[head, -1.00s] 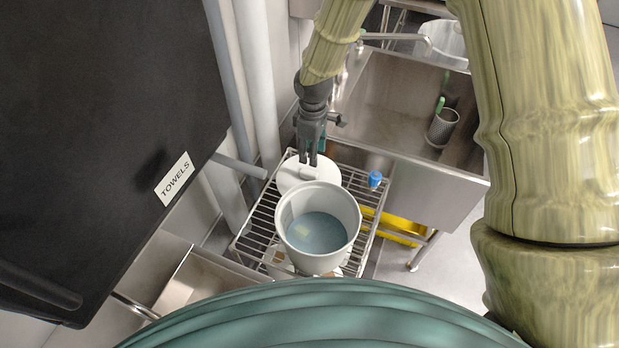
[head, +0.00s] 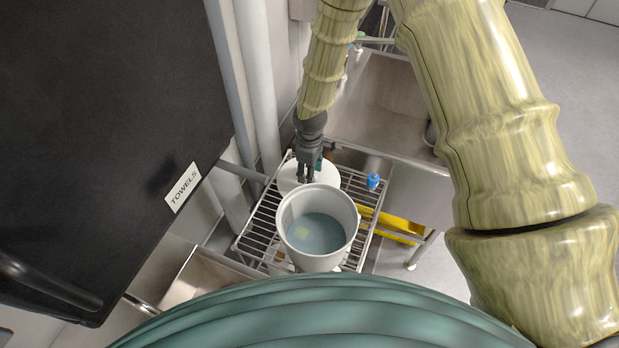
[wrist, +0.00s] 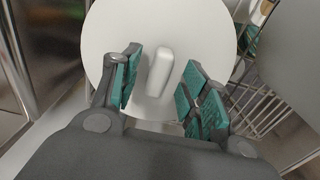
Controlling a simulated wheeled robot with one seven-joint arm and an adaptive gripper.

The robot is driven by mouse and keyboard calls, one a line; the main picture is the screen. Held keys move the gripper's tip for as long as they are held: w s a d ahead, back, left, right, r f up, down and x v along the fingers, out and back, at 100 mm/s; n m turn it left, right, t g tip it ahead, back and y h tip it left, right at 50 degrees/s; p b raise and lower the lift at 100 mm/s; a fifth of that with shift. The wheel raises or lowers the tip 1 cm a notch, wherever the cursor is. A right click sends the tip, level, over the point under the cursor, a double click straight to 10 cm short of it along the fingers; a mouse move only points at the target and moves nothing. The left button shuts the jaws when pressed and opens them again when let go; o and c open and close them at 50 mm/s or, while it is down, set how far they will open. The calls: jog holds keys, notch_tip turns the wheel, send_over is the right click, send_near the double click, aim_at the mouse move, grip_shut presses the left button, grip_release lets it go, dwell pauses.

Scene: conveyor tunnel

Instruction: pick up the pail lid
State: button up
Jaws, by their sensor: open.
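The pail lid is a round white disc with a raised white bar handle. In the head view the lid (head: 289,178) lies on the wire rack behind the pail, partly covered by my gripper (head: 306,180) and the pail. In the wrist view the lid (wrist: 205,32) fills the upper middle, and its handle (wrist: 159,72) stands between the open teal-padded fingers of my gripper (wrist: 160,92). The handle is nearer the left finger, with gaps on both sides. The white pail (head: 349,219), holding bluish liquid, stands in front of the lid.
A wire rack (head: 254,222) carries the pail and a small blue-capped bottle (head: 373,182). A steel sink (head: 385,105) stands behind right, a yellow object (head: 400,228) low right. A black towel cabinet (head: 110,120) crowds the left, beside vertical pipes (head: 257,90).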

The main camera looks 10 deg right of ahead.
jog(key=shift+f, duration=1)
grip_shut()
jog(key=shift+r, duration=0.1)
jog(key=shift+r+b, duration=1.25)
jog(key=shift+r, duration=3.65)
jog(key=c, duration=0.8)
grip_release()
grip_shut()
